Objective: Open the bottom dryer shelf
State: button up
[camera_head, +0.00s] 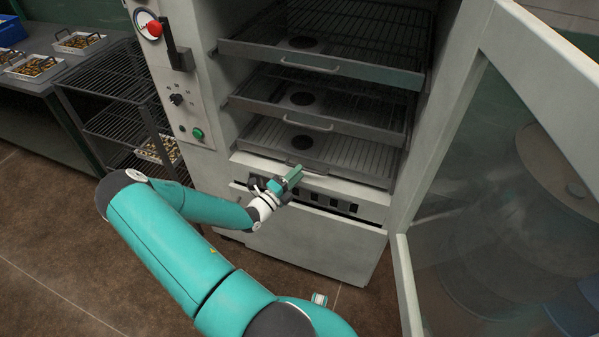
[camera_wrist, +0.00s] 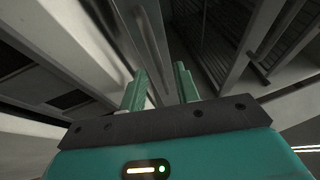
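The dryer (camera_head: 225,165) stands open, with several wire shelves inside. The bottom shelf (camera_head: 345,155) sits inside the dryer, and its front edge is just above the slotted panel. A grey metal edge (camera_wrist: 152,40) runs just beyond the fingertips. I cannot tell whether the fingers touch the handle.
The middle shelf (camera_head: 340,122) and top shelf (camera_head: 330,67) with handles are above. The glass door (camera_head: 545,60) stands open on the right. A wire rack (camera_head: 110,85) and a table with trays (camera_head: 75,42) are at left. Floor is free at front left.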

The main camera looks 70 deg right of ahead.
jog(key=shift+x, duration=0.85)
grip_shut()
jog(key=shift+a, duration=0.1)
jog(key=w+a, duration=0.2)
jog(key=a, duration=2.1)
jog(key=shift+a, duration=0.25)
jog(key=shift+w, duration=0.15)
grip_release()
